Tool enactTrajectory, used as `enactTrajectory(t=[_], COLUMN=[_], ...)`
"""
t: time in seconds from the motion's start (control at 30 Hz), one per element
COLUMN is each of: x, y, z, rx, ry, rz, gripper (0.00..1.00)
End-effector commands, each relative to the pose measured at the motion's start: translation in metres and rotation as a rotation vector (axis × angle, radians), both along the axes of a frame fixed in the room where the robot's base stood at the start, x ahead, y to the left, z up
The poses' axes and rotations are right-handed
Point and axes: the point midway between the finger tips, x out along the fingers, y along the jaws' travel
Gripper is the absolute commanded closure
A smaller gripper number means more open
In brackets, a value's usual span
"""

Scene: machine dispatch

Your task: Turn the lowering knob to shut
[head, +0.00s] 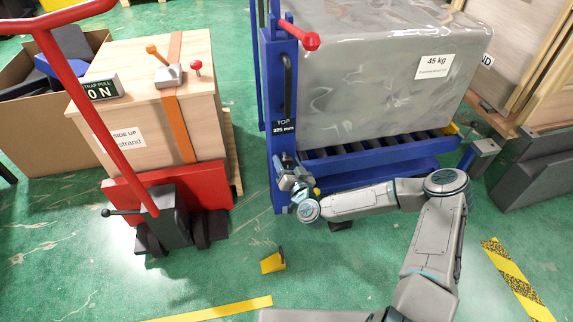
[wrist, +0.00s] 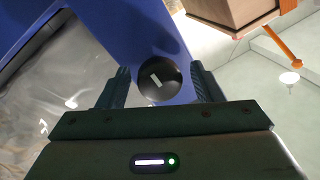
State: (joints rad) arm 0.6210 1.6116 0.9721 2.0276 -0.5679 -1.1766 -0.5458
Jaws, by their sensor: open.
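The lowering knob (wrist: 160,79) is a round black knob with a short white mark, which sits slightly tilted in the wrist view. It is on a blue post of the lift (head: 284,100). My gripper (wrist: 159,70) is open, with one finger on each side of the knob. Gaps show between the knob and both fingers, and I cannot tell how far the fingertips reach along it. In the head view my gripper (head: 288,172) is at the lower part of the blue post, and it hides the knob there.
A grey wrapped load marked 45 kg (head: 375,75) sits on the lift's blue roller deck (head: 385,148). A red pallet truck (head: 165,185) with a strapped wooden crate (head: 140,95) stands at left. A yellow wedge (head: 272,262) lies on the green floor. A dark grey block (head: 540,170) is at right.

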Motion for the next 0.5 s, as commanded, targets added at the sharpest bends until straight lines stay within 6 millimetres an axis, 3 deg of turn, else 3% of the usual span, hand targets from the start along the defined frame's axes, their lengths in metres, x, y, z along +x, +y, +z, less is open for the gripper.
enactTrajectory(t=[0.33, 0.37, 0.5], x=[0.0051, 0.0051, 0.0049], y=[0.0019, 0.0019, 0.0019], z=[-0.0001, -0.0001, 0.0000], rx=[0.000, 0.000, 0.000], ry=[0.000, 0.000, 0.000], rz=[-0.001, -0.001, -0.001], gripper=[0.40, 0.43, 0.82])
